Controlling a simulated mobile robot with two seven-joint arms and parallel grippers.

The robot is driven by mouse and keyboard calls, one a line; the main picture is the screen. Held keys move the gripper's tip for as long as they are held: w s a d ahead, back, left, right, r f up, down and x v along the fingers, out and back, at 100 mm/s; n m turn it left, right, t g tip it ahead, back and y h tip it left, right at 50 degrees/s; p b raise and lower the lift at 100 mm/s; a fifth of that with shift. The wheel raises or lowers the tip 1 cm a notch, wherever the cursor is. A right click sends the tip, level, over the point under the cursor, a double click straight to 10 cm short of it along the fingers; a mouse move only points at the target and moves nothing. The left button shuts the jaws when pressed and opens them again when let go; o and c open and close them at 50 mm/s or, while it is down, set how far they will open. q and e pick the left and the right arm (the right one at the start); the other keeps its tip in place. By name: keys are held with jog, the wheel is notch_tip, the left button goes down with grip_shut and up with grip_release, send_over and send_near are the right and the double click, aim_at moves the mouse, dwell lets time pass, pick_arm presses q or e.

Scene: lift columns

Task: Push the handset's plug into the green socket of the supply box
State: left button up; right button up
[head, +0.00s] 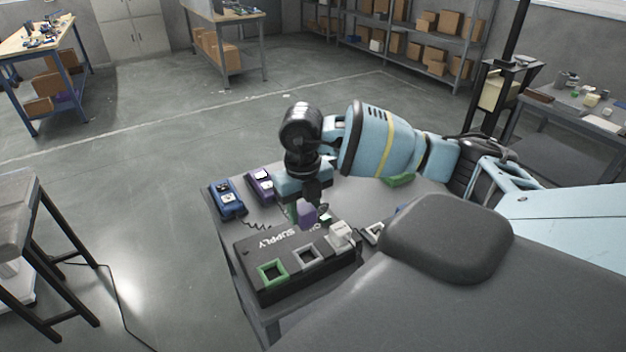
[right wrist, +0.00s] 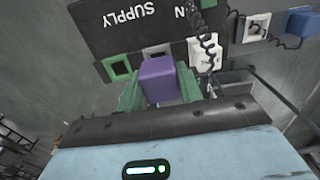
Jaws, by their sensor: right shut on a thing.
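The black supply box (head: 262,250) stands on the table with its SUPPLY lettering up. Its green socket (head: 272,271) is empty, at the left end of the row; it also shows in the right wrist view (right wrist: 117,67). My right gripper (head: 303,208) is shut on a purple plug (head: 307,213), which fills the space between the green fingers in the right wrist view (right wrist: 160,80). In the head view the plug appears over the box's far edge, apart from the green socket. A purple handset (head: 260,184) lies behind the box. My left gripper is not in view.
A grey socket (head: 307,254) sits beside the green one, and a white plug (head: 342,234) with a coiled cord stands at the row's right end. A blue handset (head: 226,200) lies near the table's left edge. A white handset (right wrist: 257,27) lies beside the box.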

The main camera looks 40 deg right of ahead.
jog(key=a+f, duration=0.1)
jog(key=a, duration=0.2)
jog(key=a+f+b, duration=0.1)
jog(key=a, duration=0.2)
jog(key=a+f, duration=0.1)
jog(key=a, duration=0.3)
jog(key=shift+s+f, duration=0.2)
jog(key=shift+s, duration=0.05)
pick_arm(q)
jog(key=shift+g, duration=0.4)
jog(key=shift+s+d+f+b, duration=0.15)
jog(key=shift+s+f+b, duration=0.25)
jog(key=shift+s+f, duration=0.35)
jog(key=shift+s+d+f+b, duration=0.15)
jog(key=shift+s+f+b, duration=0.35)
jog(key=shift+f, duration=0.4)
pick_arm(e)
jog(key=shift+f, duration=1.4)
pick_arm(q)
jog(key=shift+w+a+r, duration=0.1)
pick_arm(e)
jog(key=shift+w, duration=0.2)
pick_arm(q)
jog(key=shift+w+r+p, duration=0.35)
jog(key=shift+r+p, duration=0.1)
jog(key=shift+p, duration=0.05)
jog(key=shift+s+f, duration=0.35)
pick_arm(e)
jog(key=shift+f, duration=0.95)
jog(key=o, duration=1.2)
